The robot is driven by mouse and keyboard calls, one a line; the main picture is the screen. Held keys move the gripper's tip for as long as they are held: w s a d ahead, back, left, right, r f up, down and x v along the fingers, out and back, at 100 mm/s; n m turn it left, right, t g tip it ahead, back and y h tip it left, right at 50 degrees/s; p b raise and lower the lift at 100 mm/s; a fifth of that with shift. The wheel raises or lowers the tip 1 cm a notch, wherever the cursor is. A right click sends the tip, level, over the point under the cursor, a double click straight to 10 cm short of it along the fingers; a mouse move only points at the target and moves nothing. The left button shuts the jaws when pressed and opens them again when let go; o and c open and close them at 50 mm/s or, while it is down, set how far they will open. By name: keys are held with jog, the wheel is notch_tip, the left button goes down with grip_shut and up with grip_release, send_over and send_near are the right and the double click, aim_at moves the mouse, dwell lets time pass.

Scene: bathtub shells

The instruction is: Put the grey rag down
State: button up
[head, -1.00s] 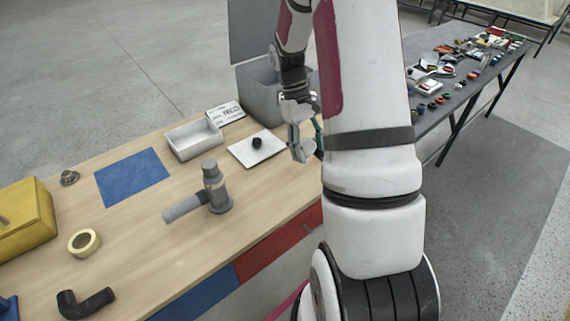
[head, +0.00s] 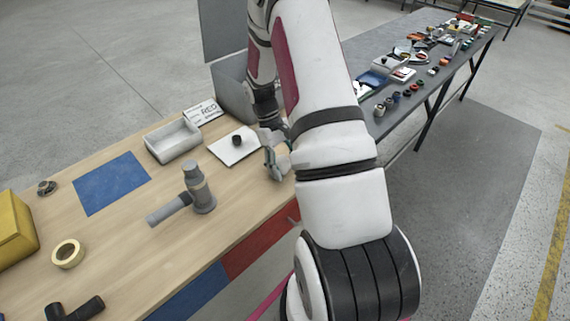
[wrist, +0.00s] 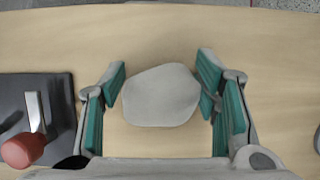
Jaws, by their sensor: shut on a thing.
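The grey rag (wrist: 160,95) shows in the wrist view as a pale, rounded, flattish lump between the teal finger pads of my gripper (wrist: 164,98). The gripper is shut on it, with the fingers held well apart by its width. Wooden tabletop shows around and beyond the rag; I cannot tell whether the rag touches it. In the head view my gripper (head: 274,163) is low over the right end of the wooden workbench (head: 120,225), near its front edge. My arm hides most of the fingers there, and the rag cannot be made out clearly.
A white plate with a black knob (head: 237,140) lies just left of my gripper. A pale tray (head: 173,141), grey pipe fitting (head: 197,190), blue mat (head: 111,183) and tape roll (head: 68,254) lie farther left. A grey bin (head: 232,93) stands behind. The wrist view shows a red-ended tool (wrist: 24,149).

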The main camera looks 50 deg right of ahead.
jog(key=shift+f, duration=0.15)
jog(key=o, duration=1.1)
